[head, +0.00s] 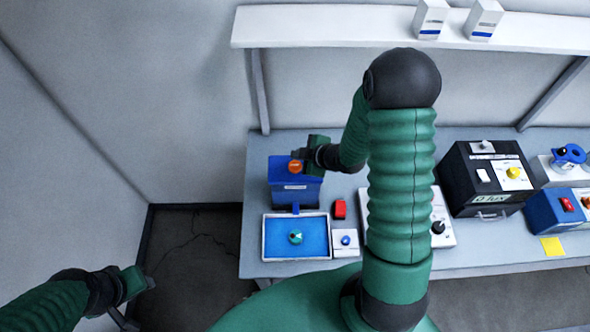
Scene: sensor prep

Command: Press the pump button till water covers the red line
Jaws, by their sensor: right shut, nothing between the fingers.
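A blue box (295,188) with a white label and a round orange-red knob (295,167) on top stands at the table's left. In front of it is a white-rimmed tray (267,222) with a bright blue surface and a round teal item (296,237). A small white box (345,250) with a blue button (346,240) stands right of the tray. No red line can be made out. My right gripper (298,155) is shut and empty, close by the knob; contact cannot be told. My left gripper (145,283) is low at left, away from the table; its jaws are unclear.
My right arm hides part of a white panel (442,215) with a black knob. A black box (483,180) and blue box (552,210) stand at right. A shelf (330,30) runs above.

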